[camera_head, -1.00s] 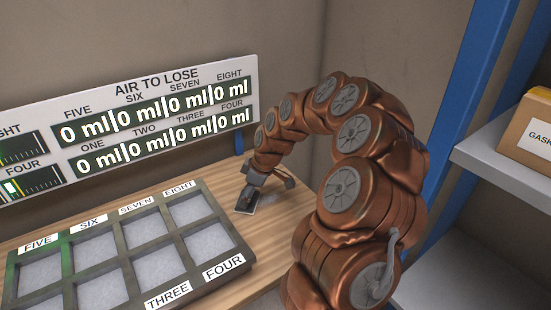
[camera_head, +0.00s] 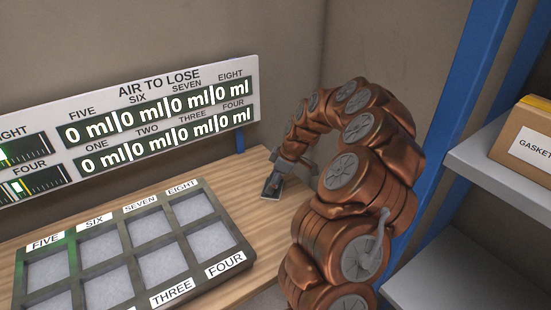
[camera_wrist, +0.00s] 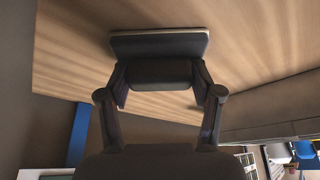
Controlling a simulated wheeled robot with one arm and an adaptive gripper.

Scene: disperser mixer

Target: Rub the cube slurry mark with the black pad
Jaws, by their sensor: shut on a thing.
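The black pad (camera_head: 271,188) is a small dark block with a pale edge. It is low at the wooden bench top, right of the compartment tray; I cannot tell whether it touches the wood. My gripper (camera_head: 279,170) is shut on it from above. In the wrist view my gripper (camera_wrist: 160,74) holds the pad (camera_wrist: 160,45), its pale rim toward the wood. I cannot make out the cube slurry mark; the pad or gripper may hide it.
A dark tray (camera_head: 150,281) with numbered compartments lies left of the pad. A display board (camera_head: 150,85) stands behind it. A blue post (camera_head: 470,90) and grey shelves (camera_head: 480,165) with a cardboard box (camera_head: 525,145) are at right. Bare wood (camera_head: 240,205) lies between tray and pad.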

